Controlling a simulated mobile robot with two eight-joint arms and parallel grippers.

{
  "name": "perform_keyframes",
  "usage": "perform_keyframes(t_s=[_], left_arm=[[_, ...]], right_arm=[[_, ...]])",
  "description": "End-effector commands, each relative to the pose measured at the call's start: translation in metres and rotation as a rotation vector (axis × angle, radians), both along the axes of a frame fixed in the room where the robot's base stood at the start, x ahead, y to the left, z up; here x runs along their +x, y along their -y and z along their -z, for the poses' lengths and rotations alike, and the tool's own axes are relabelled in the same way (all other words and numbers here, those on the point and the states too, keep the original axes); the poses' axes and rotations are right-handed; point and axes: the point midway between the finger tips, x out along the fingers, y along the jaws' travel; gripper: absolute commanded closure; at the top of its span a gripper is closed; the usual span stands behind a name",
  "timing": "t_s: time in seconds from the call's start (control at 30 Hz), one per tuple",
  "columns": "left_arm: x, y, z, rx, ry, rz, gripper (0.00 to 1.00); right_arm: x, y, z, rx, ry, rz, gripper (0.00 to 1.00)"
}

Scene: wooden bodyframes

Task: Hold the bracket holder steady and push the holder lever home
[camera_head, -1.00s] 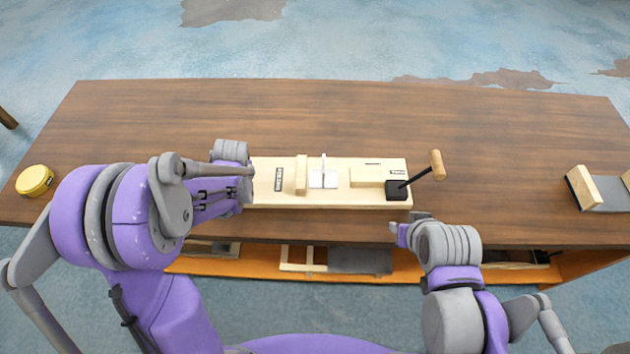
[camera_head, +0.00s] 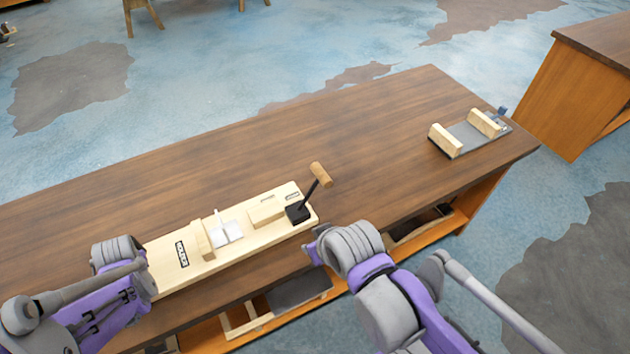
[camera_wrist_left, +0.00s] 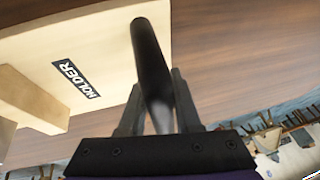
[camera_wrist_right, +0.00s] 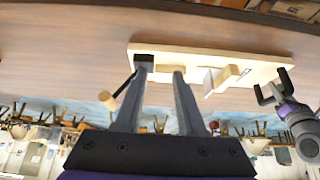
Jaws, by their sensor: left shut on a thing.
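The bracket holder is a pale wooden board (camera_head: 205,262) marked HOLDER, lying on the brown table. It carries upright wooden blocks and a white metal bracket (camera_head: 227,231). At its right end, the holder lever (camera_head: 310,191) rises from a black base, tilted up and right, with a wooden grip (camera_head: 320,174). My left gripper (camera_wrist_left: 158,92) is shut on a dark round handle (camera_wrist_left: 150,55) at the board's left end; my arm hides this in the head view. My right gripper (camera_wrist_right: 160,78) is open and empty, in front of the lever and apart from it.
A grey fixture with two wooden blocks (camera_head: 465,138) stands at the table's far right end. The table top (camera_head: 380,120) behind the board and right of the lever is clear. A shelf with wooden and grey parts (camera_head: 300,290) is below the front edge.

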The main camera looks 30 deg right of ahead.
Motion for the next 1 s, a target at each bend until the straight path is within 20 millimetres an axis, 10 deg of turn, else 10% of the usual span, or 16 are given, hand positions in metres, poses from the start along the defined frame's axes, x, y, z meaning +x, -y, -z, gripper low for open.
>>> perform_keyframes(t_s=[0.2,0.6,1.0], left_arm=[[-0.001,0.001,0.001,-0.002,-0.001,0.002,1.0],[0.0,0.001,0.0,-0.001,-0.001,0.002,1.0],[0.0,0.001,0.0,-0.001,0.0,0.002,1.0]], right_arm=[[0.011,0.006,-0.01,0.028,-0.025,0.066,1.0],[0.096,0.064,-0.064,0.226,-0.215,0.624,1.0],[0.176,0.149,-0.074,0.372,-0.371,1.25,1.0]])
